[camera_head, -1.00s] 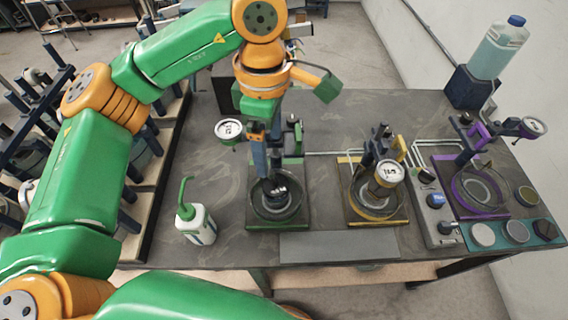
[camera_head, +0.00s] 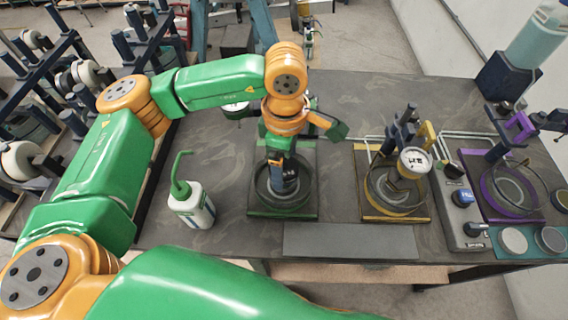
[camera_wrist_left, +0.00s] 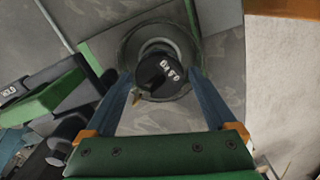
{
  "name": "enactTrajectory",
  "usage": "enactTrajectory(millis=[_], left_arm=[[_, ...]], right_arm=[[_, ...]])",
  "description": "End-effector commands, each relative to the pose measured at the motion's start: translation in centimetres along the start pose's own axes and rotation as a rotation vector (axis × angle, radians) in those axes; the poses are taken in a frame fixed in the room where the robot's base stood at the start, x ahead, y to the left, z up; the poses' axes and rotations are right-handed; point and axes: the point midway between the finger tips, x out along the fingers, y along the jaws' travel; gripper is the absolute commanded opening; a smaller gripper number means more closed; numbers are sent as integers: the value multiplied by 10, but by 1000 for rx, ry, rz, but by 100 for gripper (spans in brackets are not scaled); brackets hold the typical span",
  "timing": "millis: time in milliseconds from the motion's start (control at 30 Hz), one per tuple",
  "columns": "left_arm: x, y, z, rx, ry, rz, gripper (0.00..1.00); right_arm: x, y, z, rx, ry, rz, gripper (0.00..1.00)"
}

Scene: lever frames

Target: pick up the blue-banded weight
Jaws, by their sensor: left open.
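A dark, round-topped weight with white lettering shows in the left wrist view (camera_wrist_left: 162,74). It sits in a round dish (camera_wrist_left: 196,88) on the green-framed stand. No blue band can be made out on it. In the head view the weight is mostly hidden behind my left gripper, and the dish (camera_head: 305,190) rings them both. My left gripper (camera_head: 284,182) points down into the dish, open. In the wrist view its two blue fingers (camera_wrist_left: 160,76) lie on either side of the weight. Whether they touch it, I cannot tell. My right gripper is not in view.
A white squeeze bottle with a green spout (camera_head: 192,206) stands left of the dish. A bare grey plate (camera_head: 350,241) lies in front.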

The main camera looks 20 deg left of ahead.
Motion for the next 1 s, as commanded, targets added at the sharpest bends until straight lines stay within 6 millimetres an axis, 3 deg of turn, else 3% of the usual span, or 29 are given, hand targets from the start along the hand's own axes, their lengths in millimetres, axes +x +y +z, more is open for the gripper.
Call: enactTrajectory(millis=[267,600,1000], left_arm=[[9,0,0,1,0,1,90],[8,0,0,1,-1,1,0],[4,1,1,0,-3,4,0]], right_arm=[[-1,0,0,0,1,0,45],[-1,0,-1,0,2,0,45],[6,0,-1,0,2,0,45]])
